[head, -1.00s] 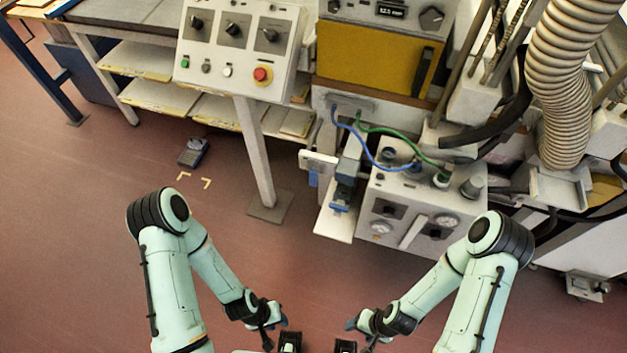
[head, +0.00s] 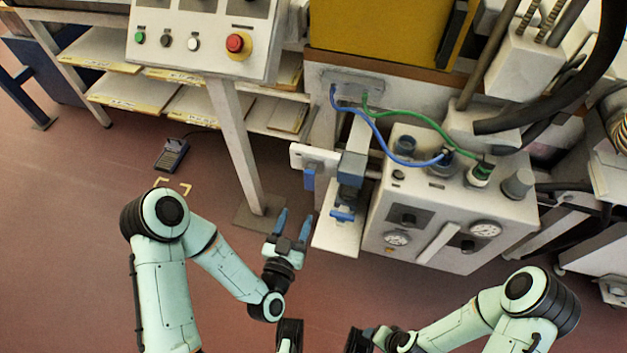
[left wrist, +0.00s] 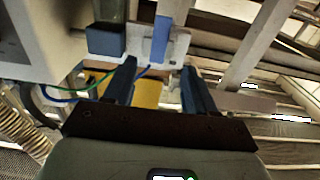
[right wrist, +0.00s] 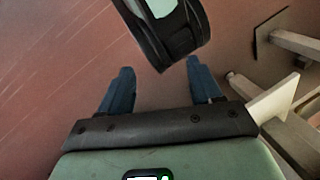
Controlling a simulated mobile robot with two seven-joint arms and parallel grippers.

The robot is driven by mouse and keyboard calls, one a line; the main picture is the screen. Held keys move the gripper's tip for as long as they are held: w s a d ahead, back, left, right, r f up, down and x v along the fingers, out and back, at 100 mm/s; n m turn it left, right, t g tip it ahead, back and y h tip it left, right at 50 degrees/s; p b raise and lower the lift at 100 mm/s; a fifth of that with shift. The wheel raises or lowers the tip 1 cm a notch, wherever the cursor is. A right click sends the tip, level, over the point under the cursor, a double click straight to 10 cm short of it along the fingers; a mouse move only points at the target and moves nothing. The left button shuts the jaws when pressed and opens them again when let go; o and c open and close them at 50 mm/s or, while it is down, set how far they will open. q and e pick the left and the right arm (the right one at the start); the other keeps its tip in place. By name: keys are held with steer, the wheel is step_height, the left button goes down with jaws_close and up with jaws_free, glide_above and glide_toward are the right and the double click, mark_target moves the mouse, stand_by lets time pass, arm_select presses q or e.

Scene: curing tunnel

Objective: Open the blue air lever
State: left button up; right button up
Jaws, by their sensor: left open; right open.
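The blue air lever (head: 309,177) hangs against a white plate left of the blue valve block (head: 350,168). In the left wrist view the lever is a blue strip (left wrist: 161,38) beyond the fingertips, roughly centred between them. My left gripper (head: 294,222) is open and empty, below and a little left of the lever in the head view, and not touching it. Its blue fingers also show in the left wrist view (left wrist: 158,75). My right gripper (right wrist: 160,80) is open and empty over the floor in the right wrist view.
A white box with gauges (head: 440,215) stands right of the valve block, with blue and green hoses above. A grey post (head: 240,150) carries the button panel (head: 200,40) on the left. A foot pedal (head: 172,154) lies on the floor. The front floor is clear.

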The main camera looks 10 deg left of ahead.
mark_target(309, 183)
arm_select(q)
steer(key=w+b, duration=0.1)
steer(key=w, duration=0.5)
steer(key=w+b, duration=0.2)
steer(key=w, duration=0.4)
steer(key=shift+w+d, duration=0.2)
steer(key=shift+w, duration=0.2)
arm_select(e)
steer(key=w+d+f+t+h, duration=0.1)
steer(key=w+d+f, duration=0.2)
steer(key=w, duration=0.3)
steer(key=shift+f+t, duration=0.4)
steer(key=shift+f, duration=0.15)
arm_select(q)
jaws_close()
arm_select(e)
steer(key=shift+s, duration=0.1)
